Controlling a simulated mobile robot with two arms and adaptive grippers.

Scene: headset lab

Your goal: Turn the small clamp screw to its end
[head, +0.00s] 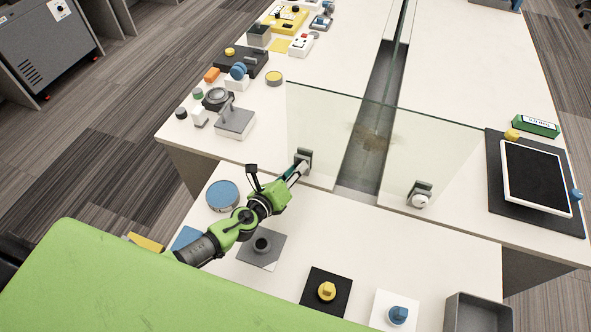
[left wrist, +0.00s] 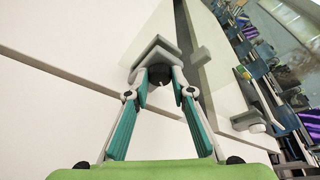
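A glass panel (head: 345,120) stands across the desks, held by two grey clamps at its lower edge. My left gripper (head: 301,167) reaches the left clamp (head: 305,154). In the left wrist view this clamp (left wrist: 157,52) lies straight ahead, with a small dark screw knob (left wrist: 159,76) on its near side. The fingertips of my left gripper (left wrist: 159,80) are on both sides of the knob and appear closed on it. The fingers partly hide the knob. The right clamp (head: 421,188) has a pale round knob (head: 419,200) and is untouched. My right gripper is not in view.
On the near desk are a blue-topped round tin (head: 222,194), a grey pad with a dark round part (head: 262,244), a yellow knob (head: 326,291), a blue knob (head: 398,315) and a grey bin (head: 478,314). A tablet (head: 537,178) lies at right. The desk before the right clamp is clear.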

